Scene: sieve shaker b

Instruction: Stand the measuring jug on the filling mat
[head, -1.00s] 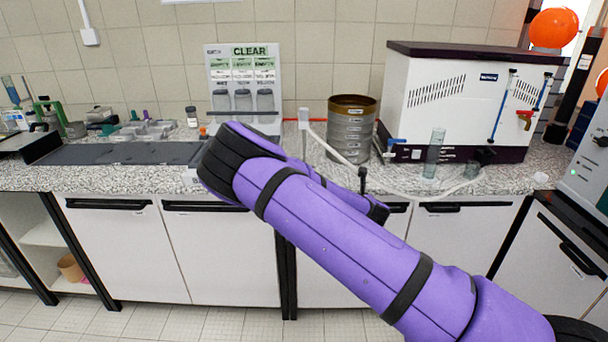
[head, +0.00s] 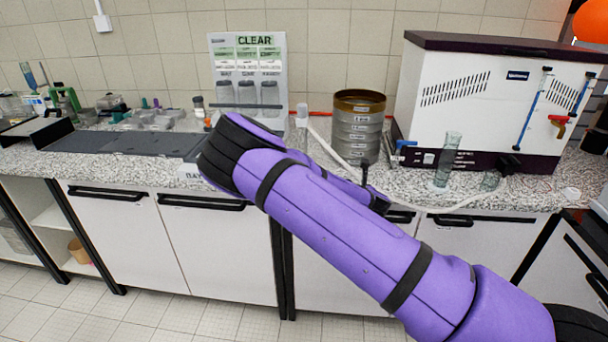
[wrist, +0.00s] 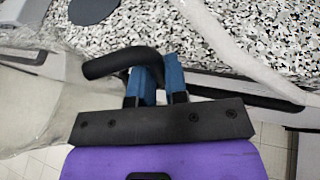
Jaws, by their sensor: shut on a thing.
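In the wrist view my gripper (wrist: 158,88) is shut with its blue fingertips on a curved black handle (wrist: 112,64). The handle appears to belong to a clear, pale jug (wrist: 50,115), seen only in part at the left edge. The jug is beside the counter's front edge, and cabinet fronts and floor show around it. I cannot tell whether it is upright.
A sieve stack (head: 358,130) stands behind my arm. Right of it are a white machine (head: 470,105), a clear cylinder (head: 447,160) and a small beaker (head: 490,182). A pale hose (head: 470,203) runs along the counter edge. Dark mats (head: 130,143) lie left.

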